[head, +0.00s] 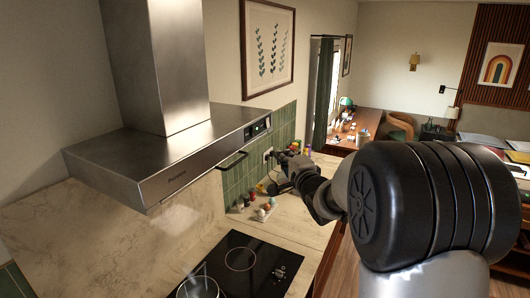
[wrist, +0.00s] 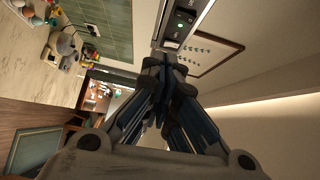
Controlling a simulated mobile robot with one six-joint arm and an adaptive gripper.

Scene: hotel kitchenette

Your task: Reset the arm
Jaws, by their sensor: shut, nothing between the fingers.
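My arm reaches from the right of the head view across to the counter side, bent at the wrist. My gripper (head: 272,156) is small and dark there, in front of the green tiles, to the right of and below the hood's control panel (head: 258,128). In the wrist view my gripper (wrist: 168,62) has its fingers together and nothing between them. The control panel also shows in the wrist view (wrist: 183,18), just beyond the fingertips, with a small green light. I cannot tell whether the fingers touch it.
The steel range hood (head: 165,160) overhangs the left side, above the black cooktop (head: 250,262) with a pot (head: 198,288). Small items (head: 262,210) stand on the counter under my arm. A framed picture (head: 268,50) hangs above the tiles. A desk (head: 362,122) stands farther back.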

